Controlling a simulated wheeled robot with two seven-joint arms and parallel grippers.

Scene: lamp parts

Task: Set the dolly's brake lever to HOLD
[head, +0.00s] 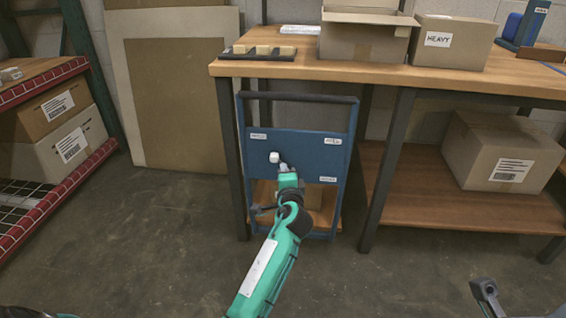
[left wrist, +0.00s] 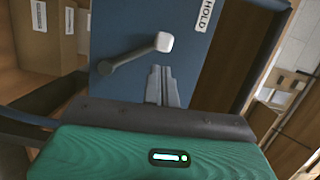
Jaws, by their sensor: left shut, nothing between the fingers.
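The blue dolly (head: 307,150) stands upright against the workbench and bears several small white labels. Its brake lever shows in the left wrist view as a dark arm (left wrist: 128,57) with a white knob (left wrist: 164,42); the knob also shows in the head view (head: 274,157). The HOLD label (left wrist: 205,15) is to the right of the knob in the left wrist view, with a gap between. My left gripper (head: 284,167) is shut and empty, its fingertips (left wrist: 160,70) close to the knob; contact is unclear. My right gripper (head: 487,290) shows only partly at the bottom right.
The workbench (head: 370,72) stands over and behind the dolly, with a dark leg (head: 388,165) to its right. Boxes stand on top, including one marked HEAVY (head: 452,43), and another box (head: 503,150) is on the lower shelf. A red-edged rack (head: 60,190) is at left. The floor in front is clear.

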